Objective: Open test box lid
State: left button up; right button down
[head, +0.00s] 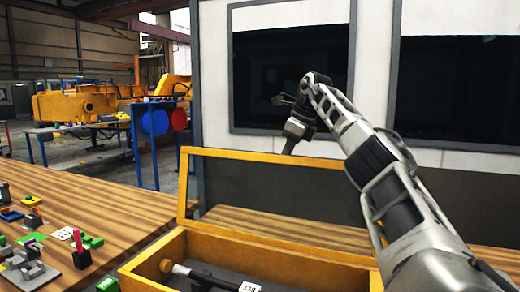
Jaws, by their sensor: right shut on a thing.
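The test box (158,262) is a yellow wooden-looking box at the bottom centre, open at the top. Its lid (230,154), a yellow frame with a see-through pane, stands raised at the back of the box. My right gripper (289,149) is at the lid's top edge and is shut on it; the arm hides part of the lid's right side. Inside the box lies a dark rod-shaped object (200,275) with a labelled part. My left gripper is not in view.
The wooden table (110,210) has several small coloured blocks and parts at the left, including a grey fixture (28,270). Its middle left is clear. Behind stand a wall with dark windows (290,75) and a blue frame with discs (154,122).

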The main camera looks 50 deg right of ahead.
jog(key=shift+s+d+f, duration=0.2)
jog(key=shift+d+f, duration=0.05)
jog(key=shift+f, duration=0.2)
jog(key=c, duration=1.7)
grip_release()
jog(key=shift+o, duration=1.2)
jog(key=shift+w+d+f, duration=0.3)
jog(key=shift+w+d, duration=0.05)
jog(key=shift+d, duration=0.1)
jog(key=v, duration=0.7)
jog(key=shift+w+a+r, duration=0.15)
jog(key=shift+w+a, duration=0.05)
jog(key=shift+a, duration=0.15)
jog(key=shift+s+r, duration=0.3)
jog(key=shift+r, duration=0.15)
